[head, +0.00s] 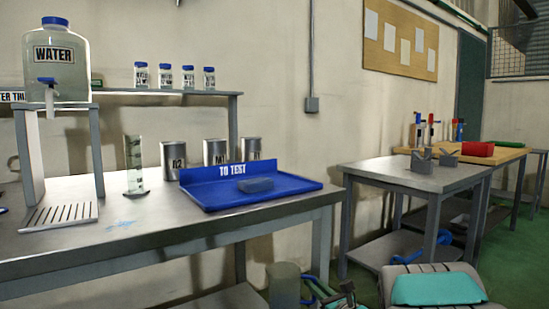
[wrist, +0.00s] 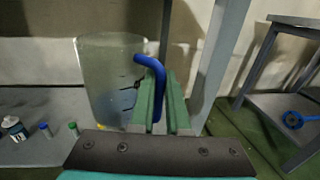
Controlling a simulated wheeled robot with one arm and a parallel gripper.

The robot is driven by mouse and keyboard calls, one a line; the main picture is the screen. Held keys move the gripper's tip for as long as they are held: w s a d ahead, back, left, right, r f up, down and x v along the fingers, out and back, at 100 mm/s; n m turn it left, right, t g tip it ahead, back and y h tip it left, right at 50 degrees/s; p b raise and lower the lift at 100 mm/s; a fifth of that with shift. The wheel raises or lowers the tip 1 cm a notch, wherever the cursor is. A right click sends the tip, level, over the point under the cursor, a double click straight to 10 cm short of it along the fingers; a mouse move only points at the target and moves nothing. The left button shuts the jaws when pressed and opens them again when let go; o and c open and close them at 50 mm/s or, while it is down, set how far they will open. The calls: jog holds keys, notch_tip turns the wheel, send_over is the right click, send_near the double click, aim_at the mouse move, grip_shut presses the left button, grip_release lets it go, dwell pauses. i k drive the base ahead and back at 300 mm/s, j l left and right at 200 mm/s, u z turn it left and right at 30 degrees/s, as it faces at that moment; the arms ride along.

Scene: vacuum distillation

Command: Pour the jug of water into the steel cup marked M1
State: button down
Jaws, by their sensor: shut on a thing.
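The steel cup that seems to read M1 (head: 214,151) stands upright on the left bench, its lower part hidden behind the blue tray's back wall. The translucent jug (head: 284,285) is low in front of that bench, at the picture's bottom edge; it also shows upright in the wrist view (wrist: 108,80). Dark marks show on its side; I cannot tell its water level. My gripper (wrist: 164,92) is shut on the jug's blue handle (wrist: 150,62), with a green finger on either side. In the head view my gripper (head: 338,296) is beside the jug, far below the cups.
Two more steel cups (head: 173,159) (head: 252,148) flank the marked one. A measuring cylinder (head: 134,165), a WATER dispenser (head: 57,65) and a blue TO TEST tray (head: 290,198) with a blue block share the bench (head: 165,232). A second bench (head: 405,176) stands right.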

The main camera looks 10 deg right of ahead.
aim_at(215, 150)
jog(key=i+l+z, duration=0.45)
jog(key=i+z, duration=0.5)
jog(key=i+l+u, duration=0.15)
jog(key=i+u, duration=0.25)
jog(key=i, duration=0.15)
jog(key=i+l+u, duration=0.55)
jog(key=u, duration=0.3)
jog(key=i+l+u, duration=0.15)
jog(key=u, duration=0.25)
jog(key=i+l+u, duration=0.2)
jog(key=u, duration=0.2)
